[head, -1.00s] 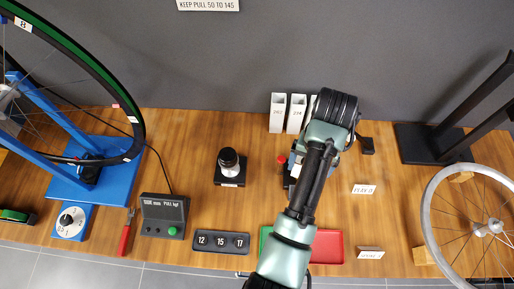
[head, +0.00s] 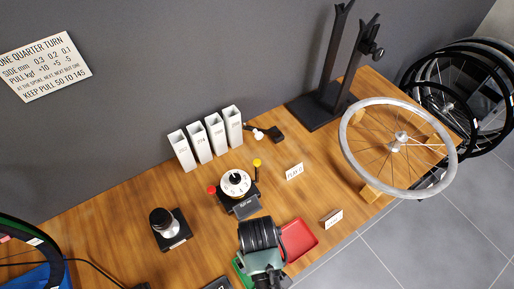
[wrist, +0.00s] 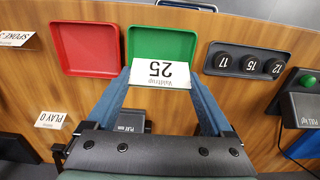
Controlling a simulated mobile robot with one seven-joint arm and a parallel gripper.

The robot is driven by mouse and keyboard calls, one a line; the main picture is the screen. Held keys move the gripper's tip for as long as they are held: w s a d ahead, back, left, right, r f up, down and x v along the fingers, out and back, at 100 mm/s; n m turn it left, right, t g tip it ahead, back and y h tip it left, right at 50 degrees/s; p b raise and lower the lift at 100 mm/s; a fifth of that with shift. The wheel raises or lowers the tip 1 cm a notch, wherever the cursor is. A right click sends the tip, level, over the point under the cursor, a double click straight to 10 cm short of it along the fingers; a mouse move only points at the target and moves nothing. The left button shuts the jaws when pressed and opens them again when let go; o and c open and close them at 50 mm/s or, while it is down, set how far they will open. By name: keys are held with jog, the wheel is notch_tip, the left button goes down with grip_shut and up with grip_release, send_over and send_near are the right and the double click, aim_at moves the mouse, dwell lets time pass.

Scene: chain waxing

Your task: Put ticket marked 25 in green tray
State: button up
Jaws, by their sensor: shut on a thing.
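A white ticket marked 25 (wrist: 158,75) shows upside down in the wrist view. My gripper (wrist: 160,82) is shut on it, with a blue finger at each side. The ticket overlaps the near part of the green tray (wrist: 165,43); its height above the tray I cannot tell. In the head view my gripper's dark wrist (head: 260,236) is over the trays and hides its fingers and the ticket. Only a sliver of the green tray (head: 240,269) shows there.
A red tray (wrist: 86,46) sits beside the green one. A dark holder (wrist: 248,61) with round pieces 12, 15 and 17 lies on its other side. A dial device (head: 236,184), several white numbered boxes (head: 198,142) and small label cards (head: 332,218) stand on the wooden bench.

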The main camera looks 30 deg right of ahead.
jog(key=shift+f+b, duration=0.8)
jog(key=shift+f, duration=2.75)
jog(key=shift+f, duration=0.15)
jog(key=o, duration=1)
jog(key=shift+o, duration=0.2)
